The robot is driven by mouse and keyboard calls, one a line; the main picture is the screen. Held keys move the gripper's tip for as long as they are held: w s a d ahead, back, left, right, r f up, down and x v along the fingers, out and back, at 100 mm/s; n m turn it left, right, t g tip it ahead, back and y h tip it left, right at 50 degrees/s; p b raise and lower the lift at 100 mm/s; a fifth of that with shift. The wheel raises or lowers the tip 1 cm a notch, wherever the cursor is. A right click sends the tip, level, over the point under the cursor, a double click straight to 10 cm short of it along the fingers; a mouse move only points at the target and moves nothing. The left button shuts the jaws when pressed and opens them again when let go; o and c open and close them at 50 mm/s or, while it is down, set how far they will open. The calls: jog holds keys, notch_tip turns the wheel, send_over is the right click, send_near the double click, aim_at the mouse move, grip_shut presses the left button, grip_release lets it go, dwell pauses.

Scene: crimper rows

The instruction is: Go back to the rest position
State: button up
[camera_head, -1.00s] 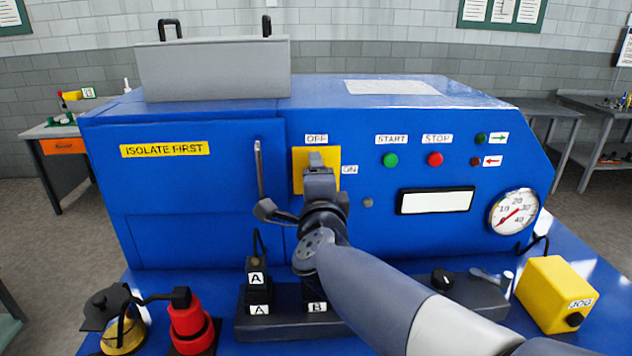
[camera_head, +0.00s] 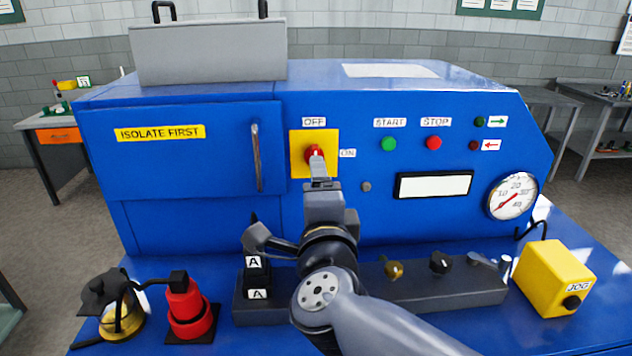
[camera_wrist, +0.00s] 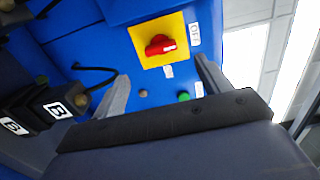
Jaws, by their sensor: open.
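My gripper (camera_head: 322,180) is in front of the blue machine (camera_head: 350,222), just below the red rotary switch (camera_head: 315,157) on its yellow plate. In the wrist view the gripper (camera_wrist: 160,90) has its two fingers spread apart with nothing between them. The red switch knob (camera_wrist: 160,45) shows beyond the fingertips, clear of them. In the head view my arm hides part of the knob and the middle of the grey rack below. A full rest position cannot be told from these frames.
A dark rack (camera_head: 430,290) with the A-labelled blocks (camera_head: 257,278) stands along the front. A red device (camera_head: 186,310) and a yellow-based pot (camera_head: 122,318) are at left. A yellow JOG box (camera_head: 552,280) is at right. The door handle (camera_head: 257,158) sticks out left of the switch.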

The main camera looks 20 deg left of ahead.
jog(key=shift+s+d, duration=0.3)
jog(key=shift+s, duration=0.2)
jog(key=x, duration=1)
jog(key=shift+w+a+p, duration=0.15)
jog(key=shift+w+p, duration=0.25)
jog(key=shift+s, duration=0.1)
